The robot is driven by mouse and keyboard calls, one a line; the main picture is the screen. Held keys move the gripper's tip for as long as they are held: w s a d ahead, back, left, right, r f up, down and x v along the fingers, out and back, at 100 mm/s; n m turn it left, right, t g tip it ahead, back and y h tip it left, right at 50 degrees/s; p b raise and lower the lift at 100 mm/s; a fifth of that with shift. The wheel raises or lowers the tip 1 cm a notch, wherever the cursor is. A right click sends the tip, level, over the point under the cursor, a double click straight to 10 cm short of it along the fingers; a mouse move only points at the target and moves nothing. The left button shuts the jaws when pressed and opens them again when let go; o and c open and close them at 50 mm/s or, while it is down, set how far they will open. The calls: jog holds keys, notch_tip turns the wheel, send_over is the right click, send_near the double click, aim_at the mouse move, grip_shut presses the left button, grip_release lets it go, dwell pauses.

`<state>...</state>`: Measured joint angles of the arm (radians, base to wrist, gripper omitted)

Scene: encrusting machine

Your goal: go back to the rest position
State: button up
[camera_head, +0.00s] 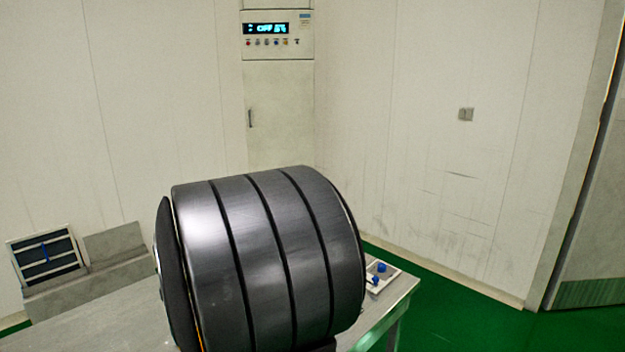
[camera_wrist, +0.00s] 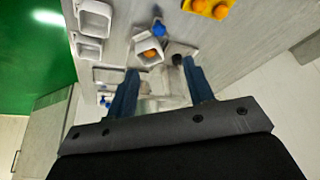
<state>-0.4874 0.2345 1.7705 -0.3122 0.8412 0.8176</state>
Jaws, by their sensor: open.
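My gripper (camera_wrist: 160,66) shows in the wrist view, its two dark blue fingers apart. I see nothing held between them. Past the fingertips is a small white container (camera_wrist: 150,48) with an orange piece in it and a blue part (camera_wrist: 158,28) beside it. The gripper is not visible in the head view, where a large dark banded cylinder, part of my own arm, hides most of the table (camera_head: 85,318).
The wrist view shows white containers (camera_wrist: 92,18) at upper left and a yellow tray (camera_wrist: 222,12) with orange balls at the top. In the head view, a cabinet with a lit display (camera_head: 266,28) stands behind. A tray with blue pieces (camera_head: 381,267) lies at the table's right end.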

jog(key=x, duration=1.7)
jog(key=shift+w+d+f, duration=0.1)
jog(key=shift+d, duration=0.05)
jog(key=shift+w+d, duration=0.6)
jog(key=shift+w, duration=0.05)
jog(key=shift+w+d, duration=0.1)
jog(key=shift+w, duration=0.05)
jog(key=shift+o, duration=0.4)
jog(key=o, duration=1.1)
jog(key=shift+c, duration=0.2)
jog(key=s+d+r+m+y, duration=0.1)
jog(key=s+d+r+m, duration=0.2)
jog(key=r, duration=0.4)
jog(key=s+d+r+m+y, duration=0.1)
jog(key=d+r+m, duration=0.25)
jog(key=r, duration=0.35)
jog(key=shift+m, duration=0.55)
jog(key=x, duration=1)
jog(key=shift+s+a+f, duration=0.1)
jog(key=shift+s+a, duration=0.05)
jog(key=shift+a, duration=0.2)
